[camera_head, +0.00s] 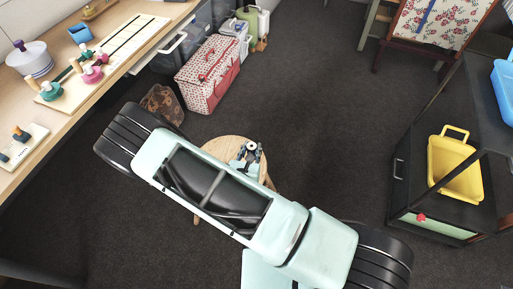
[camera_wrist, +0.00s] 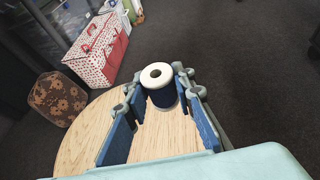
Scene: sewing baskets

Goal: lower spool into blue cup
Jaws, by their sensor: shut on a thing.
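A thread spool (camera_wrist: 160,94) with a white top and dark blue thread is between the fingers of my gripper (camera_wrist: 162,88), which is shut on it. The spool looks upright, over the far edge of a round wooden stool; I cannot tell whether it touches the wood. In the head view the spool's white top (camera_head: 252,145) shows at the tips of my gripper (camera_head: 250,150). A small blue cup-like container (camera_head: 80,33) stands on the desk at upper left, well away from my gripper. Its inside is not clear.
The wooden stool (camera_head: 222,146) is partly hidden under my arm. The desk (camera_head: 125,12) holds spools on pegboards and a white round pot (camera_head: 30,58). A red-and-white patterned basket (camera_head: 208,75) stands beyond the stool. A yellow basket (camera_head: 455,168) sits at right. Dark floor between is clear.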

